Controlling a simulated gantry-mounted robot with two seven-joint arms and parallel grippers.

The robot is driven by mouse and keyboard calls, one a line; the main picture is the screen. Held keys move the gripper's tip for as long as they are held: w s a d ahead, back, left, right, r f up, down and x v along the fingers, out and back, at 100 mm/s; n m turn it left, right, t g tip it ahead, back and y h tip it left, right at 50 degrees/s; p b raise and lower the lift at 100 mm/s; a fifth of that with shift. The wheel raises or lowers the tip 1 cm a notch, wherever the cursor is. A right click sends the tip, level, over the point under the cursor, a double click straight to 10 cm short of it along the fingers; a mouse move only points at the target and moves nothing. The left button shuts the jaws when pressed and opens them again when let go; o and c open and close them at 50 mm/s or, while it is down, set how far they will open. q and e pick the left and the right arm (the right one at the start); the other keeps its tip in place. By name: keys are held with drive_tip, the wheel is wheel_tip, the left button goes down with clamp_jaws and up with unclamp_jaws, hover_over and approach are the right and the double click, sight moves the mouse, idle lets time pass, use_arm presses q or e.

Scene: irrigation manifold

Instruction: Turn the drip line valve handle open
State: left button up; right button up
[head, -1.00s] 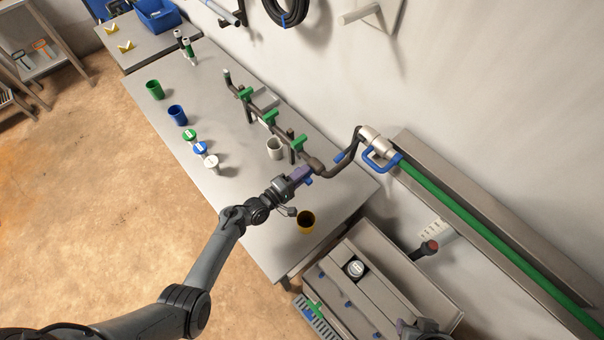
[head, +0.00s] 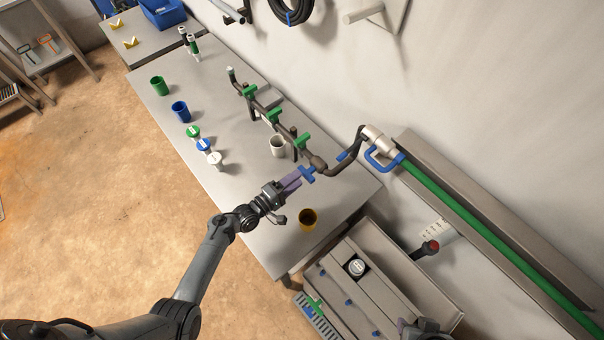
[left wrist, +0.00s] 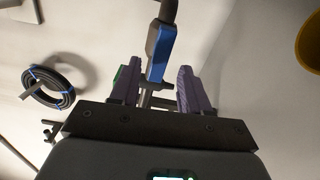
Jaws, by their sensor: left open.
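A blue valve handle (head: 307,173) sits at the near end of the dark pipe manifold (head: 319,163) on the grey table. My left gripper (head: 295,180) is open, its purple fingers pointing at this handle from the lower left. In the left wrist view the blue handle (left wrist: 160,55) lies beyond and between the spread fingers (left wrist: 160,88), with a gap on both sides. Several green valve handles (head: 274,117) line the manifold farther along. I cannot read which handle is labelled as the drip line. A dark part at the bottom edge may be my right gripper (head: 420,329); its fingers are unclear.
A grey bin (head: 390,280) stands below the table end.

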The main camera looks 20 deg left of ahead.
use_arm(q)
drive_tip(key=v, duration=0.6)
idle(0.3)
drive_tip(key=s+g+p, duration=0.1)
drive_tip(key=s+p, duration=0.2)
drive_tip(key=s, duration=0.2)
drive_tip(key=s+d+r+m+g+y+p, duration=0.2)
drive_tip(key=s+d+r+m+g+p, duration=0.35)
drive_tip(key=r, duration=0.45)
drive_tip(key=s+a+r+m+g+y, duration=0.2)
drive_tip(key=s+r+m+g, duration=0.1)
drive_tip(key=s+r+m, duration=0.2)
drive_tip(key=s+a+r+m+g+y+p, duration=0.1)
drive_tip(key=s+a+r+m+g+y, duration=0.1)
drive_tip(key=s, duration=0.5)
wheel_tip(320, 180, up, 3)
drive_tip(key=m+g+y, duration=0.1)
drive_tip(key=m, duration=0.2)
drive_tip(key=shift+y, duration=0.3)
